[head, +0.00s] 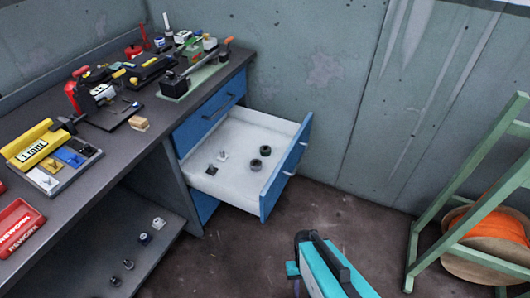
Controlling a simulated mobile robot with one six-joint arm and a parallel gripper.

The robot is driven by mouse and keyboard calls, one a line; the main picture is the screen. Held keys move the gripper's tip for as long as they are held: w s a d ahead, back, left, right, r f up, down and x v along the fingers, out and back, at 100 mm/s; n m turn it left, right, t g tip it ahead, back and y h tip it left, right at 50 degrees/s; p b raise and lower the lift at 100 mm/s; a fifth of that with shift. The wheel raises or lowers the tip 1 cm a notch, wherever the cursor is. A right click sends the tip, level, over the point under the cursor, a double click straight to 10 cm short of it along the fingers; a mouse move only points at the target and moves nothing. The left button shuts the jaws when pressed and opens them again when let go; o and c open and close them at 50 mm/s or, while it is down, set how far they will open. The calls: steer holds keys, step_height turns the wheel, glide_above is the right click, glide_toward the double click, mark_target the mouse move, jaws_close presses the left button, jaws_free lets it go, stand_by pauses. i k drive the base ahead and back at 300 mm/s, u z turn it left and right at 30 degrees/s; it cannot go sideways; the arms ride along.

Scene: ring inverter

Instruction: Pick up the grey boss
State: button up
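Several small pieces could be the grey boss, and I cannot tell which one is. In the open white drawer (240,134) are a small light grey piece (222,156), another small grey piece (211,169) and two dark ring-like pieces, one at the back (265,150) and one in front (256,165). More small pieces stand on the lower shelf: a pale one (158,223), a white and dark one (144,238) and dark grey ones (128,264). A teal and dark part of my arm shows at the bottom edge, apart from the drawer. My gripper's fingers are not visible.
The workbench (150,137) carries tools, a yellow box (35,143), a compartment tray (62,184) and a red tray (17,228). The blue drawer front (286,170) juts out over the floor. A green frame (412,247) with an orange spool (490,225) stands right. Floor between is clear.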

mark_target(256, 165)
steer(key=u, duration=0.45)
steer(key=k, duration=1.35)
steer(key=u, duration=0.8)
steer(key=i, duration=1.85)
steer(key=z, duration=0.35)
